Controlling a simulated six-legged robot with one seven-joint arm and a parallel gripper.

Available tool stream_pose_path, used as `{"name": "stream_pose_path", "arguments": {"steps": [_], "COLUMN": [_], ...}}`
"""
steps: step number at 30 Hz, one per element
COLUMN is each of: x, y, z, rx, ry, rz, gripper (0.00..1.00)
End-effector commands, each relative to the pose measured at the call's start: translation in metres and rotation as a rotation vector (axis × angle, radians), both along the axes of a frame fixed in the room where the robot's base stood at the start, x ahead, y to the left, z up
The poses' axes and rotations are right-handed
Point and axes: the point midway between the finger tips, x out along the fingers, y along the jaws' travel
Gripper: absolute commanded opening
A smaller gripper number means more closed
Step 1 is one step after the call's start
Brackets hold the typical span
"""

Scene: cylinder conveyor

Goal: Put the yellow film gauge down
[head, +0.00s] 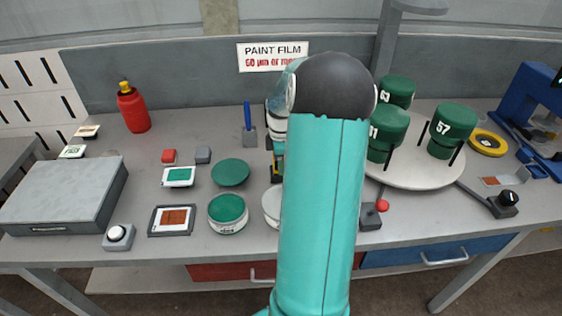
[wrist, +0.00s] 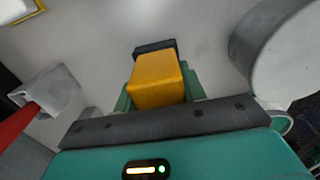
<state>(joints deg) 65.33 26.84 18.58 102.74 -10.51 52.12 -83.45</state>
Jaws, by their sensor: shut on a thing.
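The yellow film gauge (wrist: 158,82) is a boxy block with a dark end, held between the green fingers of my gripper (wrist: 160,95) in the wrist view. My gripper is shut on it, above or at the grey bench top; I cannot tell whether the gauge touches the bench. In the head view my teal arm hides most of the gripper, and only a small yellow and dark part of the gauge (head: 275,172) shows left of the arm.
A white can (head: 271,204) stands close by, partly behind my arm. A round turntable (head: 425,172) with green cylinders stands right.

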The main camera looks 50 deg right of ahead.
Motion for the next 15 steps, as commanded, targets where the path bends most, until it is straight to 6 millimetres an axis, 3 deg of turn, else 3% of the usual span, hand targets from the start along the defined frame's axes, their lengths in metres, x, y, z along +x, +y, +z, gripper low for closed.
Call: {"name": "stream_pose_path", "arguments": {"steps": [9,10,12,15], "x": [0.0001,0.0001,0.0,0.0], "y": [0.0001,0.0001,0.0,0.0], "z": [-0.0024,-0.0024,-0.0021,-0.0021], "rx": [0.0,-0.001,-0.001,-0.001], "ry": [0.0,-0.001,-0.001,-0.001], "rz": [0.0,0.0,0.0,0.0], "gripper": [0.23,0.45,0.58,0.63]}}
